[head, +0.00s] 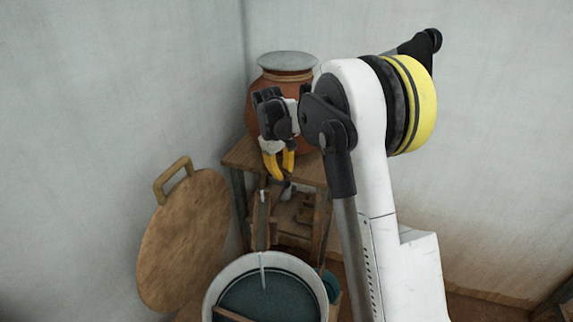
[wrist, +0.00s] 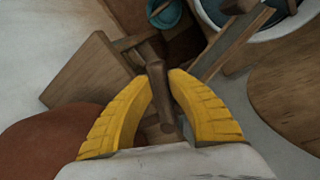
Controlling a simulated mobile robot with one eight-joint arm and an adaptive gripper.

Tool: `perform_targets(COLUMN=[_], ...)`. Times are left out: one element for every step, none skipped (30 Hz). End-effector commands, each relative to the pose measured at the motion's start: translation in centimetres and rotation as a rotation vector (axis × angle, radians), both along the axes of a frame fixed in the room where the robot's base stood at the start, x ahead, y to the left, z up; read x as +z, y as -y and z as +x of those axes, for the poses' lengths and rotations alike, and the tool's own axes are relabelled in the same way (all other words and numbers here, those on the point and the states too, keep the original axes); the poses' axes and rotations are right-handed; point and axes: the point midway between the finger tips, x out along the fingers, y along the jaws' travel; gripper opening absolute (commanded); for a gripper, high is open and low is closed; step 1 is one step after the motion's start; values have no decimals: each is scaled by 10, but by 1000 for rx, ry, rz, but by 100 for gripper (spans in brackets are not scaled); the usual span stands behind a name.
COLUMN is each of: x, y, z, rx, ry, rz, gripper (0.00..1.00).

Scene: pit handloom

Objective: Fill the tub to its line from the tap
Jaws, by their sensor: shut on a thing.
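The white-rimmed tub (head: 214,290) stands low at the bottom of the head view, with a dark teal surface inside. A thin pale vertical streak hangs over it; I cannot tell if it is running water. Its fill line is not clear. My gripper (head: 280,176) points down in front of the clay pot, above the wooden stand. In the wrist view my yellow fingers (wrist: 162,76) close around a brown rod-like piece (wrist: 157,85), apparently the tap's handle. A wooden trough (head: 261,225) runs from below it toward the tub.
A clay pot (head: 262,92) with a grey lid stands on the wooden stand (head: 240,156). A round wooden lid with a handle (head: 185,240) leans against the left wall. A teal bowl (wrist: 164,14) sits beside the tub. Walls close in behind and to the left.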

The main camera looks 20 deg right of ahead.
Motion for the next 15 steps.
perform_targets(x=[0,0,-1,-1,-1,-1,-2,-2,-2,-2,-2,-2,-2,-2,-1], y=[-3,-4,-4,-5,-5,-5,-5,-5,-5,-5,-5,-5,-5,-4,-4], z=[-1,-2,-2,-2,-2,-2,-2,-2,-2,-2,-2,-2,-2,-2,-2], rx=[-28,-41,-53,-59,-63,-65,-65,-64,-64,-63,-63,-62,-62,-62,-61], ry=[-2,-2,-2,-1,-2,-1,-1,-2,-2,-2,-2,-1,-1,-1,-1], rz=[0,0,0,-1,-1,-1,-1,-1,0,0,0,1,1,1,1], gripper=[0,0,0,0,0,0,0,0,0,0,0,0,30,39,43])
